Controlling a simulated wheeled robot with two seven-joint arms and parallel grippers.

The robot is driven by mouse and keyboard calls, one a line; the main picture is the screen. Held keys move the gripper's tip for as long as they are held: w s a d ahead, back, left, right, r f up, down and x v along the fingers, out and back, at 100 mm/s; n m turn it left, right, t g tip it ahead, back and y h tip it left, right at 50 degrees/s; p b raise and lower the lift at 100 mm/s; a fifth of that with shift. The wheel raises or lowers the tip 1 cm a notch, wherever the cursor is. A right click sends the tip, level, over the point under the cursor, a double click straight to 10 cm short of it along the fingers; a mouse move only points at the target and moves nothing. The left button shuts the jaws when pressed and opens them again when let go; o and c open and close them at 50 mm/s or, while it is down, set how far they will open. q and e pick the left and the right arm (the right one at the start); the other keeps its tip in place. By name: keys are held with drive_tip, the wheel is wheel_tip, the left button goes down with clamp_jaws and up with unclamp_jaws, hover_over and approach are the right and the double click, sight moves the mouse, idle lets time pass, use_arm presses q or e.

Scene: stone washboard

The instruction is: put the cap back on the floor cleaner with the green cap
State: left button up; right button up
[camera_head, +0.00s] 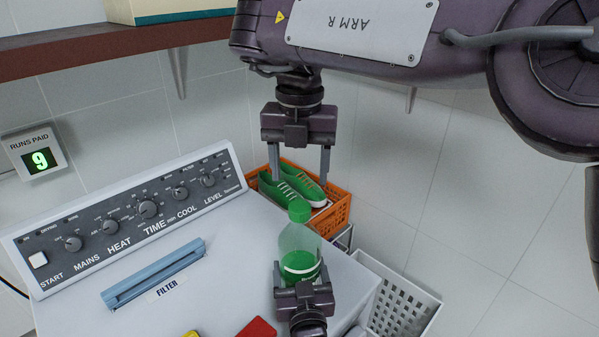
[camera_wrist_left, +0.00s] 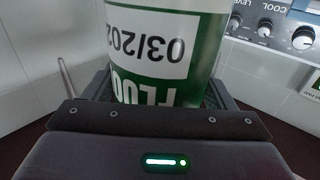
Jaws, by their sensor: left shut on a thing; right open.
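The floor cleaner (camera_head: 299,250) is a clear bottle with green liquid and a label, upright above the dryer's top at its right end. Its green cap (camera_head: 299,210) sits on the bottle's top; I cannot tell how tightly. My left gripper (camera_head: 301,273) is shut on the bottle's lower part. In the left wrist view the bottle (camera_wrist_left: 160,50) fills the space between the fingers, its label print upside down. My right gripper (camera_head: 301,178) is open and empty, pointing down, with its fingertips a little above the cap in the picture.
A dryer panel (camera_head: 140,212) with knobs stands behind left, with a blue filter handle (camera_head: 155,274) before it. An orange crate (camera_head: 335,213) with green shoes (camera_head: 292,186) is behind the bottle. A white basket (camera_head: 400,300) is at right. Red (camera_head: 257,328) and yellow things lie at the front.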

use_arm(q)
drive_tip(key=o, duration=1.9)
drive_tip(key=shift+s+f, duration=0.15)
drive_tip(key=shift+s, duration=0.35)
use_arm(e)
drive_tip(key=shift+f, duration=0.25)
drive_tip(key=shift+f+b, duration=0.9)
drive_tip(key=shift+b, duration=0.25)
use_arm(q)
drive_tip(key=s, duration=0.4)
drive_tip(key=s+d, duration=0.1)
drive_tip(key=s, duration=0.1)
drive_tip(key=shift+s, duration=0.4)
